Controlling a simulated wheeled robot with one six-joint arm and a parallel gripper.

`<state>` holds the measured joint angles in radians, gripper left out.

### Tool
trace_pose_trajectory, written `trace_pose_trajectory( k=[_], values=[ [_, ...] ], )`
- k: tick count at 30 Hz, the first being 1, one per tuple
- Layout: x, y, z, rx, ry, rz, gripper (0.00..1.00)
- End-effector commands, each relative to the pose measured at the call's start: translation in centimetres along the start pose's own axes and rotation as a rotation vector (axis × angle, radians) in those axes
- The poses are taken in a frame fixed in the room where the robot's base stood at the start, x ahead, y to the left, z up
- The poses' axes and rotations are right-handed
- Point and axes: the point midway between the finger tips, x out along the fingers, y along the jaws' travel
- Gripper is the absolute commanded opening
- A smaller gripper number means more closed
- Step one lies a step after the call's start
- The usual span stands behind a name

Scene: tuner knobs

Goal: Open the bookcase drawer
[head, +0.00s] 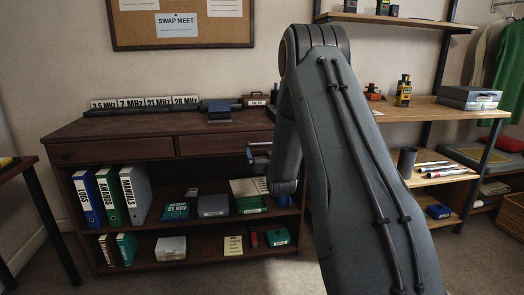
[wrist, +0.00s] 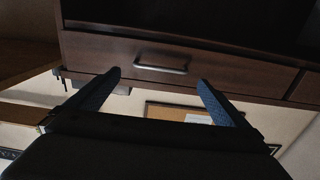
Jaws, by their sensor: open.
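The dark wood bookcase (head: 130,128) stands against the wall, with two drawers side by side under its top. The left drawer (head: 115,151) and the right drawer (head: 212,144) look flush with the frame. My gripper (head: 251,154) is in front of the right drawer's right part, its fingers apart and empty. In the wrist view, which is upside down, a metal bar handle (wrist: 161,66) on a drawer front (wrist: 225,75) lies between and beyond my open fingertips (wrist: 159,77). The fingers do not appear to touch the handle. My arm hides the bookcase's right end in the head view.
Binders (head: 110,196) and boxes (head: 213,205) fill the open shelves below the drawers. Frequency signs (head: 145,104) and a blue-grey device (head: 218,112) stand on top. A wood shelf unit (head: 440,108) is at right, and a table (head: 18,167) is at left. Floor in front is partly clear.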

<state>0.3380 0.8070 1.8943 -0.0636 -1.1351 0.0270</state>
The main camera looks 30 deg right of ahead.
Motion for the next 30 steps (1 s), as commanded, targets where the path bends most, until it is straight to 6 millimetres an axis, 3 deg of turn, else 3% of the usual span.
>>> trace_pose_trajectory(
  k=[12, 24, 30],
  values=[
    [5.8, -0.1, 0.1, 0.000, -0.002, 0.000, 1.00],
    [6.6, -0.1, 0.0, 0.000, -0.004, 0.000, 1.00],
    [6.6, 0.0, 0.0, 0.000, -0.004, 0.000, 0.66]
  ],
)
